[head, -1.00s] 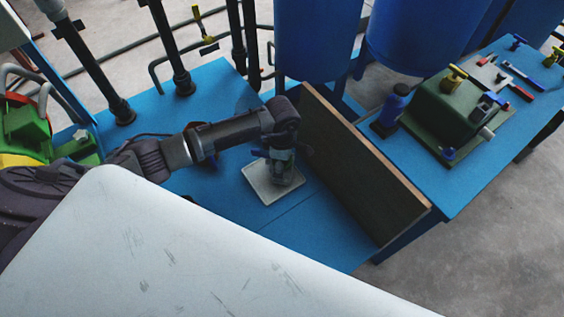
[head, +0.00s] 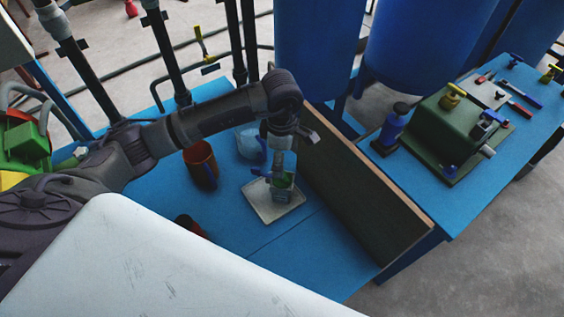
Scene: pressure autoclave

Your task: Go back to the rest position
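My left gripper (head: 287,143) comes in from the left and hangs above a pale tray (head: 260,205) on the blue table. A light finger sticks out to its right, so it looks open, though its other finger is partly hidden. Below it, a clear container with green in it (head: 284,181) stands upright on the tray, with a blue part (head: 257,172) at its left. The gripper seems to be clear of the container. My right gripper is not in view.
An orange-brown cup (head: 202,165) and a clear bluish vessel (head: 249,142) stand under my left arm. A dark upright board (head: 365,200) borders the tray on the right. Vertical pipes (head: 168,60) rise behind. A blue bottle (head: 391,128) and green machine (head: 440,125) stand beyond the board.

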